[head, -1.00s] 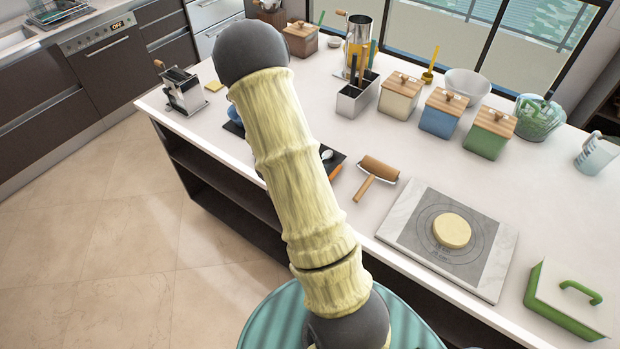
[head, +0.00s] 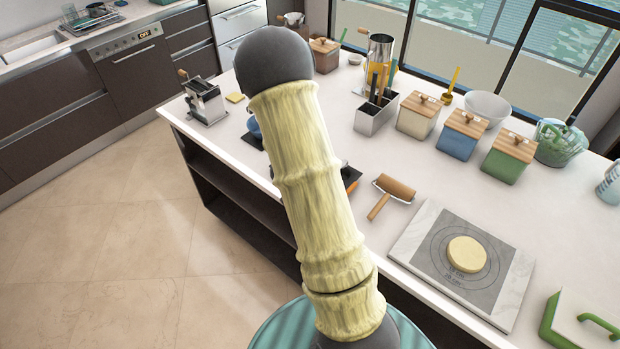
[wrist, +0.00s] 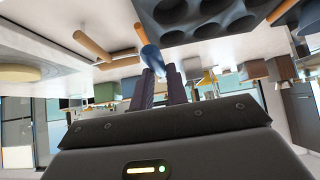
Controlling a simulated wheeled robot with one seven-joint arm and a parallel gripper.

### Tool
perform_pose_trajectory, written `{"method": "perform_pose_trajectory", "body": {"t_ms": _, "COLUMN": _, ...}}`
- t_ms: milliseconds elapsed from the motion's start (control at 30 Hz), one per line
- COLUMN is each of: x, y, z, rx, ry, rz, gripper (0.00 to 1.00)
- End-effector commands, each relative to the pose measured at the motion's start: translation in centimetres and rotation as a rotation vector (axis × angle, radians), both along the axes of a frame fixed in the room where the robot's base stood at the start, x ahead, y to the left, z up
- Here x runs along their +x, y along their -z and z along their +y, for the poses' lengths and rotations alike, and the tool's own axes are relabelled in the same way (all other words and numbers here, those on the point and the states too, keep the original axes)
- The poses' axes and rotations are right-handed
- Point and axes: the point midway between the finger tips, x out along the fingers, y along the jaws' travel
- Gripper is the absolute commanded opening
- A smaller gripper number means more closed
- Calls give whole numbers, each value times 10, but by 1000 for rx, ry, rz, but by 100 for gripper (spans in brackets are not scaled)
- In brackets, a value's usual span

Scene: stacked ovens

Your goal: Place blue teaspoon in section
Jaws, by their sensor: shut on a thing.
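The blue teaspoon (wrist: 152,58) shows in the wrist view, its blue end standing out beyond the fingertips. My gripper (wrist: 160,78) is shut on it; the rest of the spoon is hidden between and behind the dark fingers. In the head view my own arm hides the gripper and the spoon. A metal utensil holder with sections (head: 376,116) stands on the counter right of my arm, with dark-handled utensils upright in it.
Wooden-lidded canisters (head: 463,133) stand right of the holder. A rolling pin (head: 395,187) and a marble board with dough (head: 500,290) lie nearer. A dark muffin tray (wrist: 205,18) shows in the wrist view. Counter between holder and board is mostly clear.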

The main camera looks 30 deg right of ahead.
Motion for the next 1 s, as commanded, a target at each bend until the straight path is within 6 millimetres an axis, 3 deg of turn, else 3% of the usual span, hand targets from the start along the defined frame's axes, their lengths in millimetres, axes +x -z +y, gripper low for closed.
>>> {"method": "perform_pose_trajectory", "body": {"t_ms": 167, "x": 11, "y": 10, "z": 11, "rx": 1, "ry": -122, "rz": 3, "gripper": 0}}
{"method": "perform_pose_trajectory", "body": {"t_ms": 367, "x": 34, "y": 30, "z": 42, "rx": 4, "ry": -373, "rz": 4, "gripper": 0}}
{"method": "perform_pose_trajectory", "body": {"t_ms": 567, "x": 58, "y": 57, "z": 97, "rx": 5, "ry": -692, "rz": 3, "gripper": 0}}
{"method": "perform_pose_trajectory", "body": {"t_ms": 800, "x": 69, "y": 88, "z": 188, "rx": 4, "ry": -1105, "rz": 3, "gripper": 0}}
{"method": "perform_pose_trajectory", "body": {"t_ms": 900, "x": 68, "y": 92, "z": 208, "rx": 2, "ry": -1187, "rz": 0, "gripper": 0}}
{"method": "perform_pose_trajectory", "body": {"t_ms": 1000, "x": 68, "y": 93, "z": 215, "rx": 0, "ry": -1215, "rz": 1, "gripper": 0}}
